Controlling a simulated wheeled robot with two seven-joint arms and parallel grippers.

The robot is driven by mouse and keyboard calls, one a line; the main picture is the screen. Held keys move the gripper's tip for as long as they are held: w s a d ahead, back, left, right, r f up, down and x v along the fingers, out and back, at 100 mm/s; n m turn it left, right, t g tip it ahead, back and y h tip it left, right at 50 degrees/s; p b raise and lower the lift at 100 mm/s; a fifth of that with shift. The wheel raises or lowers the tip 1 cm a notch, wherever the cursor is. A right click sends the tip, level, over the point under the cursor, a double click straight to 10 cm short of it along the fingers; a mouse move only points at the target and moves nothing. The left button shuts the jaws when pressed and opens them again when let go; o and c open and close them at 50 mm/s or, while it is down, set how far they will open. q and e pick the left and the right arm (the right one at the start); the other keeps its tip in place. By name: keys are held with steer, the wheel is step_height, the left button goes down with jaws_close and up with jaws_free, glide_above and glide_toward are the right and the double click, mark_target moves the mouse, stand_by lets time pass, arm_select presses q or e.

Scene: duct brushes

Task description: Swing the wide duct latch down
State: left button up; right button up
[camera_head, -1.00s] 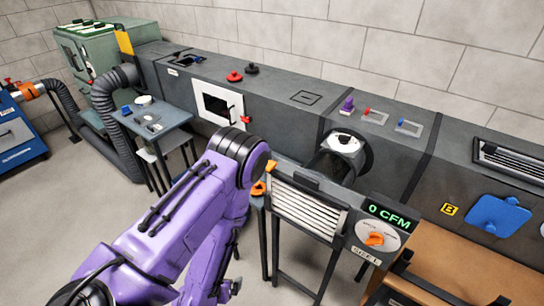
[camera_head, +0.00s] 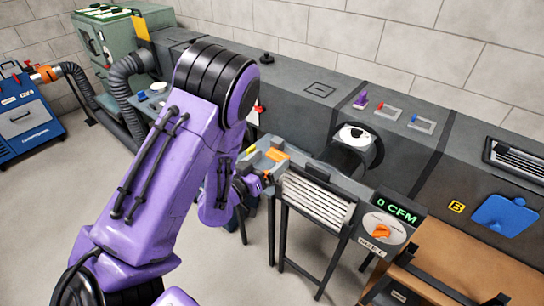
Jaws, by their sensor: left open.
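My left arm comes in from the lower left, and its gripper (camera_head: 265,160) is small and partly hidden by my wrist. It is open, at the left end of the grey louvred box, close to an orange piece there. I cannot tell whether they touch. The long grey duct (camera_head: 290,95) runs along the wall. A small red part (camera_head: 257,108) shows on the duct front just right of my forearm; the white-framed opening beside it is now hidden behind my arm. Which part is the wide latch I cannot tell for sure. My right gripper is out of view.
The louvred box (camera_head: 316,200) on dark legs has a 0 CFM display (camera_head: 397,209) and an orange dial (camera_head: 381,231). A round port (camera_head: 355,136) joins the duct behind it. A blue plate (camera_head: 503,215) is at right. A blue machine (camera_head: 25,120) stands far left.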

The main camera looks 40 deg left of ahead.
arm_select(q)
steer(key=shift+w, duration=1)
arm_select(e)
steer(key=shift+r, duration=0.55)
arm_select(q)
steer(key=c, duration=0.4)
steer(key=shift+f, duration=0.1)
steer(key=c, duration=0.6)
steer(key=shift+o, duration=0.2)
steer(key=f+m+b, duration=0.1)
steer(key=m+b, duration=0.1)
steer(key=shift+d+f+b, duration=0.1)
steer(key=shift+b, duration=0.2)
steer(key=shift+m+b, duration=0.3)
steer(key=shift+m, duration=0.1)
steer(key=shift+r, duration=0.2)
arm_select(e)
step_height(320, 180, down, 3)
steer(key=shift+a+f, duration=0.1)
